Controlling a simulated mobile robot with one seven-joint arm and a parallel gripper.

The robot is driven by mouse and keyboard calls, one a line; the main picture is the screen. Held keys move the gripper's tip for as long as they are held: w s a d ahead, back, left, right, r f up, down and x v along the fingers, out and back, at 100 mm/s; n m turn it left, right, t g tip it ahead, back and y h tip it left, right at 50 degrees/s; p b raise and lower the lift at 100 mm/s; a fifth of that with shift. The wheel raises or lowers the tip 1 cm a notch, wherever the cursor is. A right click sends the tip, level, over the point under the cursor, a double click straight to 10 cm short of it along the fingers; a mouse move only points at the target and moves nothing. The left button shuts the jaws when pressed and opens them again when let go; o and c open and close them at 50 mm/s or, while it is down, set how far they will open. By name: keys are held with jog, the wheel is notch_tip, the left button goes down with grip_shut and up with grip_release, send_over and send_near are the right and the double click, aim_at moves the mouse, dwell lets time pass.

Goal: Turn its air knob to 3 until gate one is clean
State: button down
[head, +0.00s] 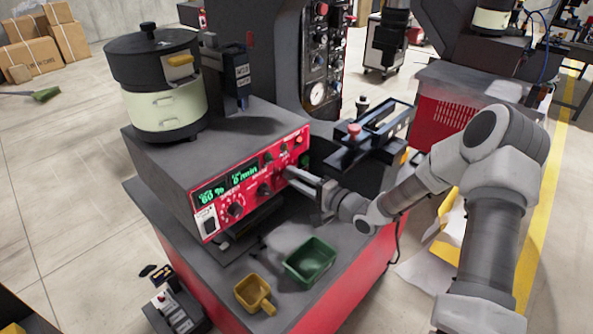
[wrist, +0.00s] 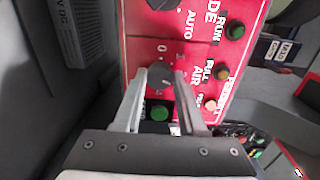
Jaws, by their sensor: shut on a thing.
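The red control panel (head: 235,185) is on the front of the dark grey feeder base (head: 225,145). Its green displays appear to read 60 % and 0 /min. The dark air knob (wrist: 163,84) sits beside the word AIR in the wrist view, with a 0 mark nearby; its pointer setting is too blurred to read. My gripper (wrist: 161,75) is shut on this knob, one finger on each side. In the head view my gripper (head: 289,172) reaches the panel's right end from the right and hides the knob. I cannot make out gate one.
A black and cream bowl (head: 165,108) stands on the feeder base. A green bin (head: 310,262) and a yellow scoop-like container (head: 254,293) sit on the bench below the panel.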

jog(key=m+p, duration=0.2)
jog(key=m, duration=0.3)
jog(key=shift+r, duration=0.1)
jog(key=shift+m, duration=0.3)
dwell(0.4)
jog(key=shift+c, duration=2.4)
grip_release()
jog(key=f+v, duration=0.1)
jog(key=v, duration=1.6)
jog(key=shift+d+r, duration=0.2)
jog(key=shift+r, duration=0.15)
